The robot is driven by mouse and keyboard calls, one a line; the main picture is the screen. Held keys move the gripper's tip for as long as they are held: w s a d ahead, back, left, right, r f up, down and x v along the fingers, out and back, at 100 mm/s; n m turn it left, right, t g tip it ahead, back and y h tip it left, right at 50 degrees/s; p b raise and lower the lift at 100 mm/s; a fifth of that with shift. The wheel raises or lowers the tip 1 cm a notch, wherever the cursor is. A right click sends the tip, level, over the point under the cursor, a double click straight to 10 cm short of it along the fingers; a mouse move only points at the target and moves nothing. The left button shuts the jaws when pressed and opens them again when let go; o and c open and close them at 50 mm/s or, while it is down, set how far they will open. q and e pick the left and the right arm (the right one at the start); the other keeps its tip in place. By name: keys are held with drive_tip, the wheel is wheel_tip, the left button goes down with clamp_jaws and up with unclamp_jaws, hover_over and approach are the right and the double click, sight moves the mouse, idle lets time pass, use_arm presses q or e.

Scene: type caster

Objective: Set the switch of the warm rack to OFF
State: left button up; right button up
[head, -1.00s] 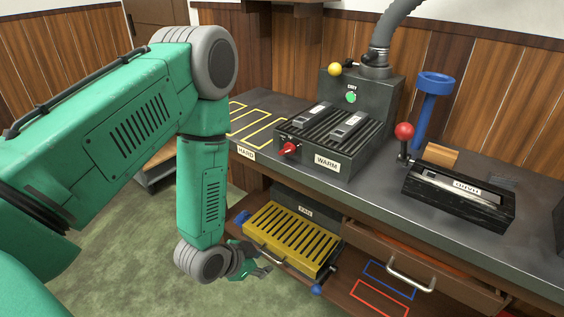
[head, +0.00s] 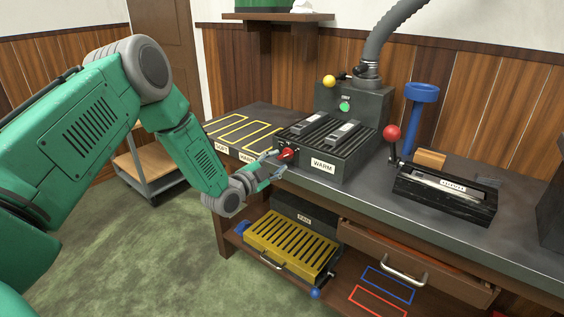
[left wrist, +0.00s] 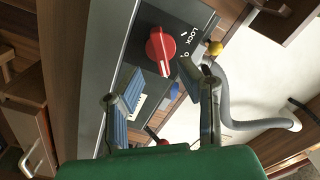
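The warm rack (head: 338,141) is a dark ribbed box on the bench with a WARM label (head: 322,165) on its front. Its switch is a red knob (head: 286,154) on the left end; it also shows in the left wrist view (left wrist: 160,48), with a white line on it and a LOCK marking beside it. Another marking by the knob is partly hidden by a finger. My left gripper (head: 274,164) is open and empty at the knob. In the wrist view the knob lies beyond the fingertips, between them, with no clear contact. My right gripper is in neither view.
Yellow outlined bays (head: 240,130) lie left of the rack. A black box with a red-ball lever (head: 392,132) and a blue post (head: 420,105) stand to the right. Below are a yellow slotted tray (head: 285,240) and a partly open drawer (head: 420,262).

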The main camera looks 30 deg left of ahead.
sight(284, 157)
use_arm(q)
drive_tip(key=shift+w+a+f, duration=0.15)
drive_tip(key=shift+w+a, duration=0.15)
drive_tip(key=shift+w, duration=0.55)
drive_tip(key=shift+w+a+f, duration=0.1)
drive_tip(key=shift+w+a, duration=0.15)
drive_tip(key=shift+w, duration=0.6)
drive_tip(key=shift+d, duration=0.15)
drive_tip(key=c, duration=0.6)
drive_tip(key=shift+d+r, duration=0.2)
drive_tip(key=shift+d, duration=0.3)
clamp_jaws()
